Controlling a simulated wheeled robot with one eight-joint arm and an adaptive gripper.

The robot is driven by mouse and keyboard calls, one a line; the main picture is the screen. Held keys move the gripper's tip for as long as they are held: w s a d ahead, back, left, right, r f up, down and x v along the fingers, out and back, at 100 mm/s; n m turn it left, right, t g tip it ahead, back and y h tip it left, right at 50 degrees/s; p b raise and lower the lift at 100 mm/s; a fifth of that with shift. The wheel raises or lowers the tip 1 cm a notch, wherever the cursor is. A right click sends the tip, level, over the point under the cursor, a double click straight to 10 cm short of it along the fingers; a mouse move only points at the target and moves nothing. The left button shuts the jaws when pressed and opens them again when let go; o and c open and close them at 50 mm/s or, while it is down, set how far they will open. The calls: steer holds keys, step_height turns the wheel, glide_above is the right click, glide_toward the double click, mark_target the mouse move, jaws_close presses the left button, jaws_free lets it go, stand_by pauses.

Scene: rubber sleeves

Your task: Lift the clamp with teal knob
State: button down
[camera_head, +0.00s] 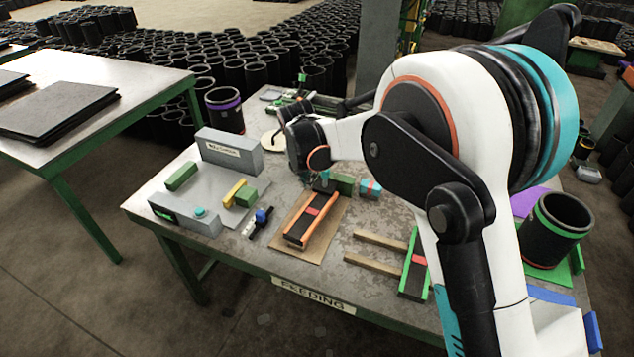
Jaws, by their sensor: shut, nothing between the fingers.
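My gripper (309,176) is over the middle of the feeding table, pointing down, shut and empty. Its fingertips are small and partly hidden by my wrist. A small dark part with a teal top (324,177), perhaps the clamp with the teal knob, shows right beside the fingertips, at the far end of an orange-edged fixture (311,215). I cannot tell whether my gripper touches it. A small black clamp-like piece with a blue knob (262,216) lies to the left, apart from my gripper.
A green block (342,184) and a teal-and-red block (370,189) are close to my gripper. Black sleeves (224,109) (553,230) stand at the back and right.

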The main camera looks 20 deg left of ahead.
mark_target(326, 178)
steer(key=b+x, duration=0.2)
steer(key=x, duration=0.7)
steer(key=shift+w+f+b, duration=0.15)
steer(key=shift+f+b, duration=0.15)
steer(key=shift+f, duration=0.05)
steer(key=shift+w+d+r+b, duration=0.15)
steer(key=shift+w+r, duration=0.25)
steer(key=shift+w, duration=0.2)
steer(key=shift+w+d+r+b, duration=0.2)
steer(key=shift+w+r, duration=0.15)
steer(key=shift+w, duration=0.25)
steer(key=shift+w+r, duration=0.35)
steer(key=shift+w, duration=0.05)
steer(key=shift+d+r, duration=0.1)
steer(key=shift+r, duration=0.05)
